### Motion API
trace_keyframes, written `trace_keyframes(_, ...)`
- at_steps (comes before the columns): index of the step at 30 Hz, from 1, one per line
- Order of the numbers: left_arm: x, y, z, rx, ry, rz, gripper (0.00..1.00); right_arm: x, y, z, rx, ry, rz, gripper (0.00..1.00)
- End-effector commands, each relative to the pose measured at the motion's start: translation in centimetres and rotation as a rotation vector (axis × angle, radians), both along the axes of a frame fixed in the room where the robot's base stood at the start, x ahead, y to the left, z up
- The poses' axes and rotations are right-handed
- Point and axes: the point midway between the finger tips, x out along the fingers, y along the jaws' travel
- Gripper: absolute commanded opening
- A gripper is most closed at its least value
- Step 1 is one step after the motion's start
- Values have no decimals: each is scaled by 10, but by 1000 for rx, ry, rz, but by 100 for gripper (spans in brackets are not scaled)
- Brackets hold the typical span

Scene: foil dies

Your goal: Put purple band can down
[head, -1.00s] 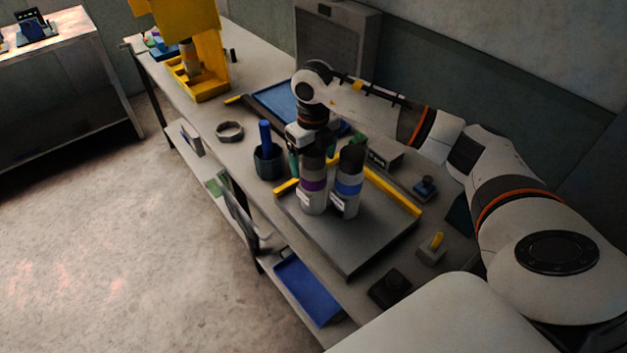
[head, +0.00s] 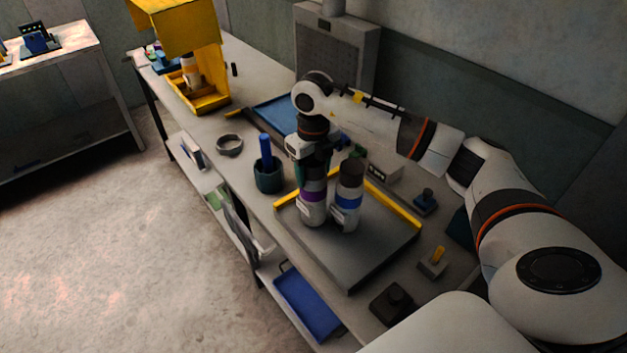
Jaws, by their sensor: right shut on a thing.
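The purple band can (head: 312,203) is white with a purple band and stands upright at the left part of the grey tray (head: 360,259) with yellow edges. I cannot tell whether its base touches the tray. My right gripper (head: 311,172) comes from above and is shut on its upper part, which it partly hides. A similar can with a blue band (head: 348,200) stands close beside it on the right. My left gripper is not in view.
A dark cup (head: 268,178) with a blue handle in it stands left of the tray. A grey ring (head: 229,145) lies farther left. A yellow press (head: 205,90) stands at the back. Small switch blocks (head: 433,262) sit right of the tray. The tray's front half is bare.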

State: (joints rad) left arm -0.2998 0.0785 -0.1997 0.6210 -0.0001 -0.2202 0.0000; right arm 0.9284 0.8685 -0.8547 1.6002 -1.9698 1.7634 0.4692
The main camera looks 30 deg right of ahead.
Motion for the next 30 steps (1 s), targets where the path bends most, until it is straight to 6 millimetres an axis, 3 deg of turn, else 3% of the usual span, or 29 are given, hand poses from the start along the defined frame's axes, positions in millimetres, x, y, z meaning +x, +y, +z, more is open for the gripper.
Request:
trace_keyframes(12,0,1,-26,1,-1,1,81,1,0,76,0,-4,0,15)
trace_keyframes(19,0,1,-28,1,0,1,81,0,0,92,0,-1,1,15)
trace_keyframes(23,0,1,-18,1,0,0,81,0,0,106,0,-2,1,15)
trace_keyframes(30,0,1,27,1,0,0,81,0,-1,169,-2,-3,0,15)
